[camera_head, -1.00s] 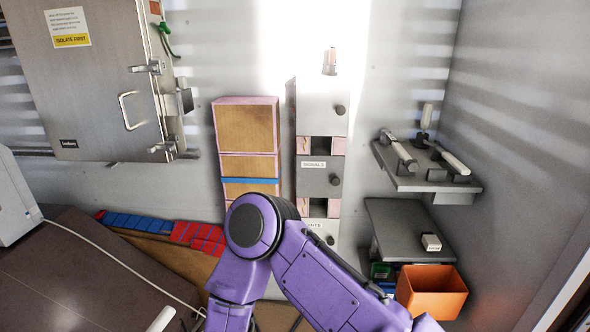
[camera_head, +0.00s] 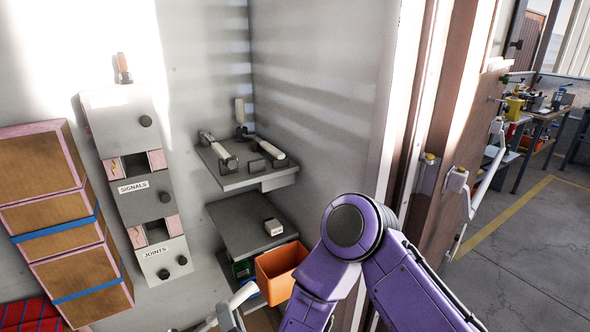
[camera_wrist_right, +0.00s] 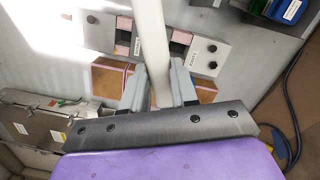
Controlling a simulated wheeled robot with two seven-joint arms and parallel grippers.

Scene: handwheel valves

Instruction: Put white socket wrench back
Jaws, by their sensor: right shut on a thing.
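My right gripper (camera_head: 229,317) is low in the head view, at the bottom edge, partly cut off. It is shut on a white rod-like handle, the white socket wrench (camera_head: 242,294), which tilts up to the right. In the right wrist view the two grey fingers (camera_wrist_right: 158,88) close on the wrench (camera_wrist_right: 148,35), which runs out past the top edge; its far end is hidden. The upper grey shelf (camera_head: 236,182) at the right-hand wall carries several white-handled tools (camera_head: 268,147) in dark holders. My gripper is below and apart from this shelf. My left gripper is out of view.
A lower shelf (camera_head: 237,229) holds a small white block (camera_head: 273,227). An orange bin (camera_head: 278,270) stands beneath, close to my arm. A doorway edge (camera_head: 395,130) rises at right.

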